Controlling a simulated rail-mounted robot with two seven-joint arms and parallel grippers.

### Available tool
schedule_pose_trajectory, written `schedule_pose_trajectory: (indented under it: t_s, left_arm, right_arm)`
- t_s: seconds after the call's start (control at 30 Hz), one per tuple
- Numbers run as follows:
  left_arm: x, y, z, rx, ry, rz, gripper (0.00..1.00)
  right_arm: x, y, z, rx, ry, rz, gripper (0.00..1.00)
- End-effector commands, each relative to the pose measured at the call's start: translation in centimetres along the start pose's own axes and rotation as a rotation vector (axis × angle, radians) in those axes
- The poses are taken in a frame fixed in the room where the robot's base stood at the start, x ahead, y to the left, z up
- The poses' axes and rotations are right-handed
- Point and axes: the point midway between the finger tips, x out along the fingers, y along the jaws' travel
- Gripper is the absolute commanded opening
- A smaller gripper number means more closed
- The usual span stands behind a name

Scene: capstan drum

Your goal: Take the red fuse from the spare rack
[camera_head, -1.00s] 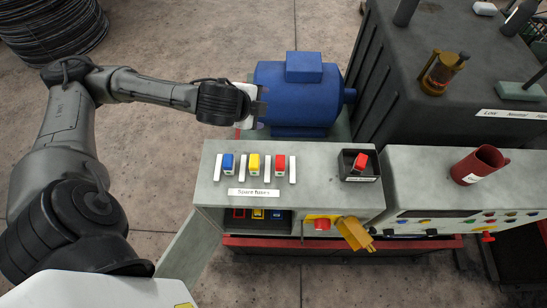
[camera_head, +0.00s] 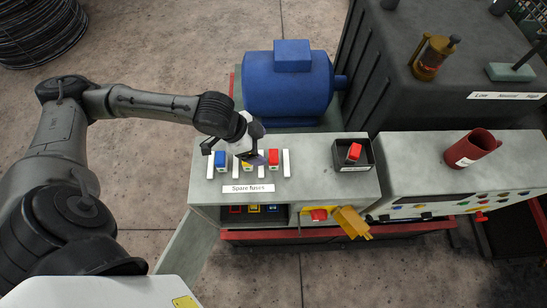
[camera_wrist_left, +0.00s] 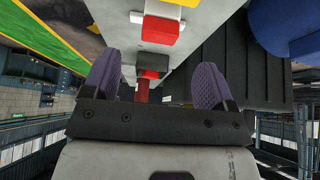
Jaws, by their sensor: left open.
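The red fuse (camera_head: 273,158) stands in the spare rack (camera_head: 286,164) on the grey bench top, to the right of the yellow fuse (camera_head: 246,167) and the blue fuse (camera_head: 221,160). My left gripper (camera_head: 254,157) is over the rack near the yellow and red fuses and partly hides the yellow one. In the left wrist view the gripper (camera_wrist_left: 155,83) is open, with its purple finger pads apart and nothing held. There the red fuse (camera_wrist_left: 161,31) shows beyond the fingertips, with part of the yellow fuse (camera_wrist_left: 182,2) at the top edge.
A blue motor (camera_head: 290,85) stands behind the bench. A red cup (camera_head: 480,147) is on the right-hand panel. A yellow part (camera_head: 351,223) hangs at the front.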

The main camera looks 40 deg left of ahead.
Motion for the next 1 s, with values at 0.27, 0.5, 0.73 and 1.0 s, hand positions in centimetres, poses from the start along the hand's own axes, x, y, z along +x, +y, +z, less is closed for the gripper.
schedule_pose_trajectory:
  t_s: [0.27, 0.5, 0.73, 1.0]
  left_arm:
    - [2.6, 0.0, 0.0, 0.001, 0.000, 0.000, 0.79]
    - [4.2, 0.1, -0.2, 0.000, 0.000, 0.001, 0.79]
    - [7.1, 0.1, -0.2, 0.000, -0.001, 0.000, 0.79]
    - [8.0, 0.1, -0.2, 0.002, -0.001, -0.002, 0.79]
  right_arm:
    - [-0.1, -0.1, 0.0, 0.004, 0.000, -0.003, 0.43]
    - [-0.5, -0.3, -0.2, 0.009, 0.001, -0.008, 0.43]
    - [-0.8, -0.3, -0.3, 0.012, 0.001, -0.010, 0.43]
    - [-0.9, -0.3, -0.3, 0.010, 0.001, -0.008, 0.43]
